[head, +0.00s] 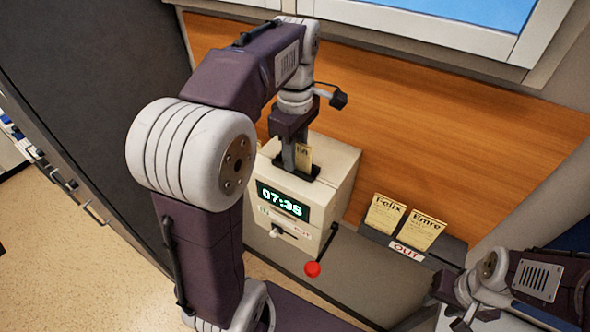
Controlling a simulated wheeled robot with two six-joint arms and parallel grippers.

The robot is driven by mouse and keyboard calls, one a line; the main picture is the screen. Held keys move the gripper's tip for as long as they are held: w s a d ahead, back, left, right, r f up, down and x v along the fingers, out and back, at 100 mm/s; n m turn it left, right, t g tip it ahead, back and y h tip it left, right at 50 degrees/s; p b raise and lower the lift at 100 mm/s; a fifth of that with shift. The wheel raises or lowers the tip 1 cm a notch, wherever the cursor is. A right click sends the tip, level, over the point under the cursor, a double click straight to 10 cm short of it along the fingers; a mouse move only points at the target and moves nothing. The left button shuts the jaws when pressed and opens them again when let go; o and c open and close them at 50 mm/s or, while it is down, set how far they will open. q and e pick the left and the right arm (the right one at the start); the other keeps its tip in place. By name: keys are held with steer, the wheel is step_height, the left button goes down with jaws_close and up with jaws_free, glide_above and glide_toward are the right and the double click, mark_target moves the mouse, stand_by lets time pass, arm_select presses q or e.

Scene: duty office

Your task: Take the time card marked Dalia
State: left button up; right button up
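A cream time clock (335,165) with a green display reading 07:36 stands against the wood panel. A yellowish time card (305,158) stands upright at the dark slot on its top. Its name is mostly covered, so I cannot read it as Dalia. My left gripper (296,160) is pointing down over the slot and appears shut on this card. Two other cards, marked Felix (384,215) and Emre (422,232), stand in the OUT rack (375,236) to the right. My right gripper (462,322) is at the bottom right, its fingertips cut off or unclear.
The clock has a small lever (276,233) on its front and a red knob (312,269) on an arm at its lower right. A dark grey partition (85,90) stands at the left. A window (440,20) is above the panel.

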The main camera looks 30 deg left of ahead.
arm_select(q)
steer(key=shift+w+f, duration=0.1)
steer(key=shift+w, duration=0.3)
jaws_close()
steer(key=shift+s, duration=0.1)
stand_by(0.8)
